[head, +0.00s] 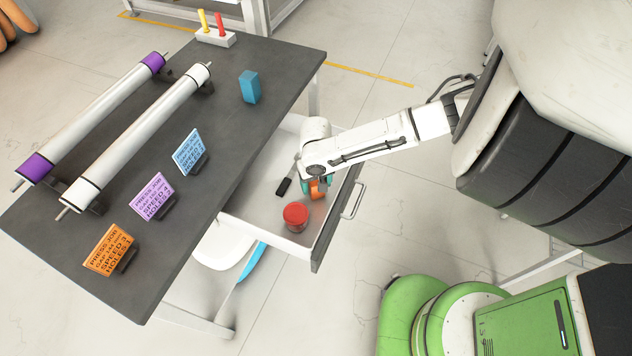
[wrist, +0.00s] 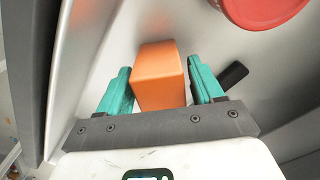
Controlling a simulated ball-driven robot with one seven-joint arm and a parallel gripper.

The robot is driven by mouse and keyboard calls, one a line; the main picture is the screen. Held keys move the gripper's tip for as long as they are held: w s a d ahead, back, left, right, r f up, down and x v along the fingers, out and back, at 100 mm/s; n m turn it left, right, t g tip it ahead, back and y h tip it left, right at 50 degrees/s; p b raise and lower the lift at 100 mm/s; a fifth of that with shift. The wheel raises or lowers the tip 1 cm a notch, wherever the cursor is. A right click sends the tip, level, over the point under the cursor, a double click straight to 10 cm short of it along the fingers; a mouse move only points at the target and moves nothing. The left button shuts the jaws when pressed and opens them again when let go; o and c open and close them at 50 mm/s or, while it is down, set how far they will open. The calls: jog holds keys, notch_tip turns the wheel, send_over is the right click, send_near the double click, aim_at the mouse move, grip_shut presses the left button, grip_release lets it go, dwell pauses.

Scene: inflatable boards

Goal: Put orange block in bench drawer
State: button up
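The orange block (wrist: 160,75) is between the two teal fingers of my gripper (wrist: 160,85) in the wrist view. The fingers lie close along both sides; I cannot tell whether they press on it. In the head view the orange block (head: 316,189) shows partly below my gripper (head: 316,184), low inside the open bench drawer (head: 325,229). I cannot tell whether the block rests on the drawer floor. The drawer is pulled out from under the dark bench top.
A red round container (head: 295,215) and a black-handled tool (head: 284,186) lie in the drawer near my gripper. On the bench (head: 215,170) stand a blue block (head: 250,87), several sign cards and two rollers. A white stool seat (head: 225,250) is below.

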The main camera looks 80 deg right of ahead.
jog(key=shift+o, duration=0.9)
